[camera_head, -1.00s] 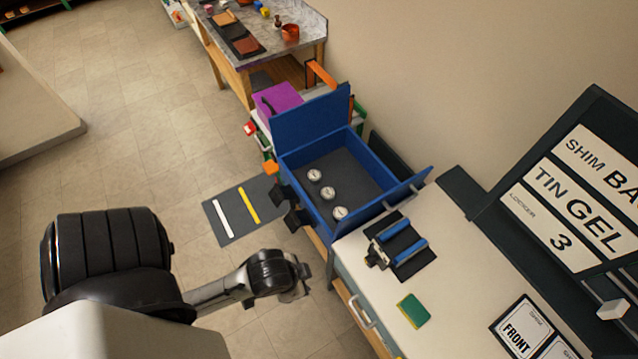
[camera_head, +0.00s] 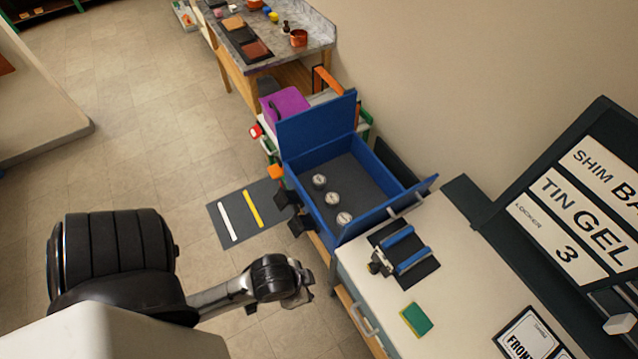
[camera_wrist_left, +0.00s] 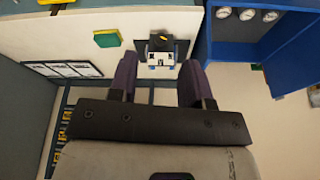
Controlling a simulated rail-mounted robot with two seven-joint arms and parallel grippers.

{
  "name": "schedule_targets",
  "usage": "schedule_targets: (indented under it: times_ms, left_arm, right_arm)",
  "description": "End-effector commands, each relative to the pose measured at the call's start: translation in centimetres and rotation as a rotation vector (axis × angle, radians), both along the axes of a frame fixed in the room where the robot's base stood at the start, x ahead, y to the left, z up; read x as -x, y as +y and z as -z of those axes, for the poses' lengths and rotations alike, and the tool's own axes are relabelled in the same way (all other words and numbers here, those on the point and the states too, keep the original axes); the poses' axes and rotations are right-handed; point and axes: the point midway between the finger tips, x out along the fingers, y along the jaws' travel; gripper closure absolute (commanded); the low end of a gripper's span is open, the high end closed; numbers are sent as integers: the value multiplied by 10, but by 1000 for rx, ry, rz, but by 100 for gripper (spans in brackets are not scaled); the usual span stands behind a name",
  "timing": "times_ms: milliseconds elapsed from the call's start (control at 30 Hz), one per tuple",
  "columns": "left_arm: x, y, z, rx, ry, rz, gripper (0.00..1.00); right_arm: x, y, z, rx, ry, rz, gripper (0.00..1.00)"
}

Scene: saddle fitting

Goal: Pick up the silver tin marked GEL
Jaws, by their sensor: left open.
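Three round silver tins (camera_head: 332,199) stand in a row on the dark floor of an open blue box (camera_head: 375,165). Their lids carry pale labels too small to read, so I cannot tell which is GEL. The tins also show at the top of the left wrist view (camera_wrist_left: 246,14), inside the blue box (camera_wrist_left: 228,50). My left gripper (camera_head: 303,287) is open and empty, in front of the box and left of the bench. Its two dark fingers (camera_wrist_left: 158,82) show in the left wrist view, apart from the tins. My right gripper is not in view.
A sign (camera_head: 590,222) reads TIN GEL, LOCKER 3. The cream bench (camera_head: 375,300) beside the box holds a blue-rollered cradle (camera_head: 404,250) and a green sponge (camera_head: 416,319). The box's raised blue lid (camera_head: 315,125) stands at its far side.

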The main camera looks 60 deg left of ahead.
Motion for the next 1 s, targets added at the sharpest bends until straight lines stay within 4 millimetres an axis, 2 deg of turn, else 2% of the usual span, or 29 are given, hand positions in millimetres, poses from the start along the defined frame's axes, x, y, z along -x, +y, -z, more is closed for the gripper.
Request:
schedule_targets:
  times_ms: [200, 767, 1000]
  left_arm:
    - [0, 1, 0, -4, -1, 3, 54]
    - [0, 4, 0, -14, 0, 9, 0]
    - [0, 2, 0, -7, 0, 5, 0]
  right_arm:
    - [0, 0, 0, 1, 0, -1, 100]
    - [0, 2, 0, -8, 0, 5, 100]
    - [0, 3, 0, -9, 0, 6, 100]
